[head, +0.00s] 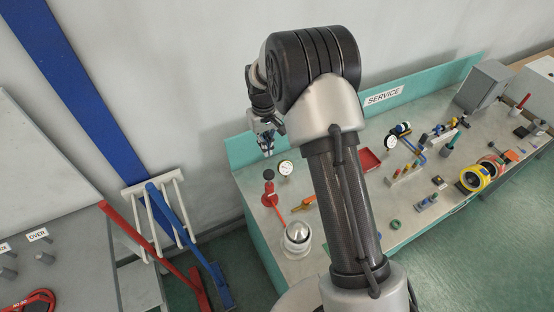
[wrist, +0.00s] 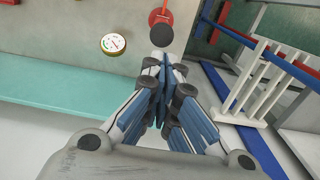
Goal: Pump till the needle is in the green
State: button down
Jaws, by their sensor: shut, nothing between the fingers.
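The red pump (head: 271,190) stands at the left end of the service bench, with a dark round knob (head: 269,174) on top. In the wrist view the knob (wrist: 161,35) lies just beyond my fingertips, with the red pump body (wrist: 160,14) behind it. A round white gauge (head: 285,168) is beside the pump; it also shows in the wrist view (wrist: 113,43). Its dial has small coloured marks, but the needle's exact reading is too small to tell. My gripper (head: 267,143) is shut and empty above the pump. I cannot tell whether it touches the knob.
A silver dome (head: 297,234) stands near the bench's front left. A red tray (head: 369,160), a second gauge (head: 391,141) and several small parts lie farther right. A white rack (head: 160,211) with red and blue bars stands left of the bench. My arm hides the bench middle.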

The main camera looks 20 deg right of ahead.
notch_tip(320, 180, up, 4)
send_over(266, 170)
notch_tip(266, 170, down, 14)
jog(key=shift+r, duration=0.15)
dwell(0.6)
notch_tip(266, 170, down, 5)
jog(key=b, duration=0.3)
jog(key=shift+r, duration=0.15)
